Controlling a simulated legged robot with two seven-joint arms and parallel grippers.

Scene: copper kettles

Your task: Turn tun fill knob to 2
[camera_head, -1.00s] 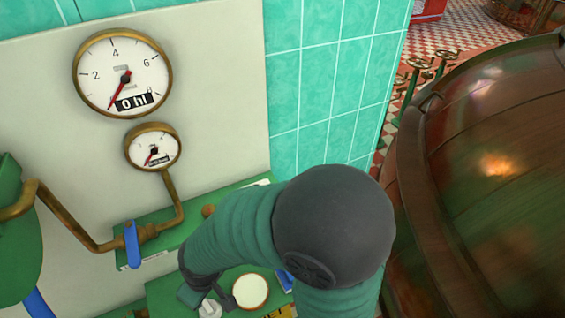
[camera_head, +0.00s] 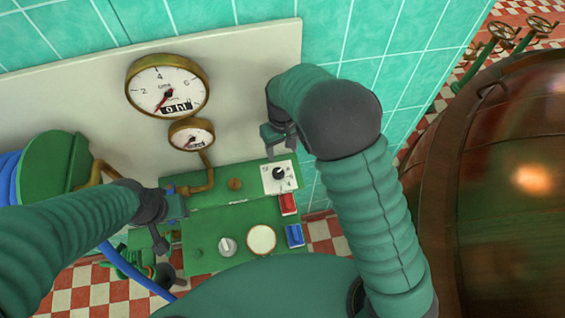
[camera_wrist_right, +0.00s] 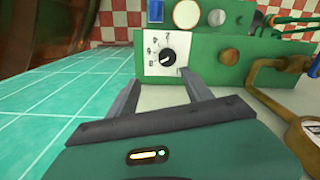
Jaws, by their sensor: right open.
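A black knob (camera_head: 279,174) sits on a white plate with a printed scale at the right end of the green panel (camera_head: 222,190). In the right wrist view the knob (camera_wrist_right: 168,57) shows upside down; its setting is too small to read. My right gripper (camera_head: 279,138) is just above the plate in the head view. Its fingers (camera_wrist_right: 161,84) are spread, empty and apart from the knob, one on each side in the right wrist view. My left gripper (camera_head: 167,222) is left of the panel; its jaw gap is unclear. The large gauge (camera_head: 167,82) shows "0 hl".
A red button (camera_head: 288,204), a blue button (camera_head: 295,235), a pale round piece (camera_head: 261,239) and a grey-white knob (camera_head: 227,246) are on the green boxes below. A smaller gauge (camera_head: 191,134) and brass pipe are to the left. A copper kettle (camera_head: 510,190) fills the right.

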